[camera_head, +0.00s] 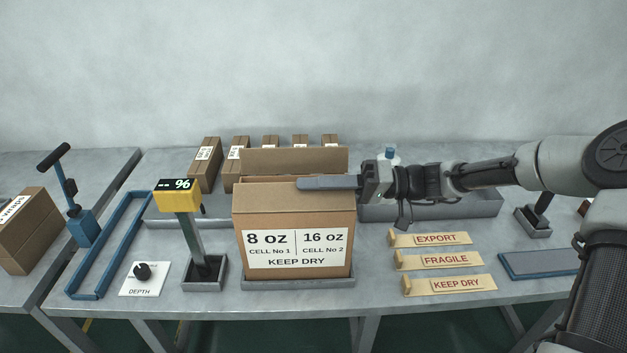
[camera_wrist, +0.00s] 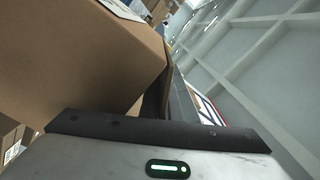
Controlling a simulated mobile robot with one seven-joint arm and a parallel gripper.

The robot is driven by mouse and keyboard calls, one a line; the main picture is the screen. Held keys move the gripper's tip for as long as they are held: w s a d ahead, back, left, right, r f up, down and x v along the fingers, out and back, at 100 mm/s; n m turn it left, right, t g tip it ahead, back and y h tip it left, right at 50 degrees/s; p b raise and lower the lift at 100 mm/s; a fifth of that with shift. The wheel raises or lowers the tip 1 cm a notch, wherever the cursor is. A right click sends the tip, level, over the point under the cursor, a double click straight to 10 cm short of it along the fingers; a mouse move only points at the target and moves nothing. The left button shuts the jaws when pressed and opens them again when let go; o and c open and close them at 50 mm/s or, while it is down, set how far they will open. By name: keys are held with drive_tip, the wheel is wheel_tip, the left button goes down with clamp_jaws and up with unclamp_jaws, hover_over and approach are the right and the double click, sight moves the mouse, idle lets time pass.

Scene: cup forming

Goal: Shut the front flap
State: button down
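The carton (camera_head: 295,225) stands upright in the middle of the bench, its printed label facing me. A tall cardboard flap (camera_head: 293,160) stands up at its back. Contact with the cardboard cannot be told. The fingers look like one bar, so any gap is hidden. In the wrist view, brown cardboard (camera_wrist: 75,60) fills the left side, close to my gripper.
A yellow display post (camera_head: 178,200) stands just left of the carton. Blue frame (camera_head: 110,245) and depth knob card (camera_head: 145,278) lie further left. Several smaller cartons (camera_head: 205,165) stand behind. Three wooden label plates (camera_head: 440,262) and a blue-edged pad (camera_head: 540,263) lie right.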

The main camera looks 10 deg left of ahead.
drive_tip(key=shift+f+m, duration=0.15)
drive_tip(key=shift+m, duration=0.15)
drive_tip(key=c, duration=2)
unclamp_jaws()
